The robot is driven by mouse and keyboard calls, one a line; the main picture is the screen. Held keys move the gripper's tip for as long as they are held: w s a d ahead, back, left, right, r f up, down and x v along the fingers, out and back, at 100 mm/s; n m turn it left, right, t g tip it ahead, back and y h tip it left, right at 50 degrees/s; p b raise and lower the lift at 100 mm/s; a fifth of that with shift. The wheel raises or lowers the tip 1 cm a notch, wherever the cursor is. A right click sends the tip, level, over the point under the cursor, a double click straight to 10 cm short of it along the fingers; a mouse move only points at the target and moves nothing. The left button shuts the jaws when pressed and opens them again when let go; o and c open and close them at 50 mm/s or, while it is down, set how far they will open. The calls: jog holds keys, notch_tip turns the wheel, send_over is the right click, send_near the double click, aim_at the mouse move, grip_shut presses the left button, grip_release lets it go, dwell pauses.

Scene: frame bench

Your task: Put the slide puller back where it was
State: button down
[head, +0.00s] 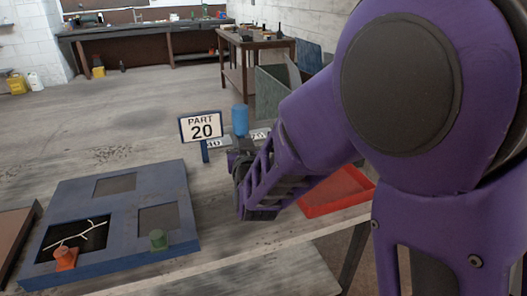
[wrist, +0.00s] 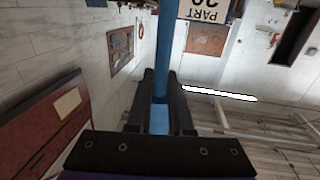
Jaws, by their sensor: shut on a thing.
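My gripper (head: 241,153) is shut on a blue rod-like tool, which I take to be the slide puller (head: 240,120). Its blue upper end stands upright above my fingers in the head view. In the wrist view the blue shaft (wrist: 172,40) passes between the two dark fingers (wrist: 160,95). Its lower end is hidden in the head view by my gripper and arm. A blue board (head: 125,197) with three square openings lies on the bench at left. An orange knob (head: 65,257) and a green knob (head: 158,239) stand along its front.
A "PART 20" sign (head: 202,128) stands just left of my gripper, with further number plates partly hidden behind. A red tray (head: 335,190) sits right of my gripper, partly covered by my arm. A white branching shape (head: 75,236) shows in the board's front-left opening.

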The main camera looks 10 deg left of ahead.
jog(key=shift+f+b, duration=0.4)
jog(key=shift+f, duration=2.1)
jog(key=c, duration=1.3)
grip_release()
jog(key=shift+f, duration=0.3)
jog(key=o, duration=0.5)
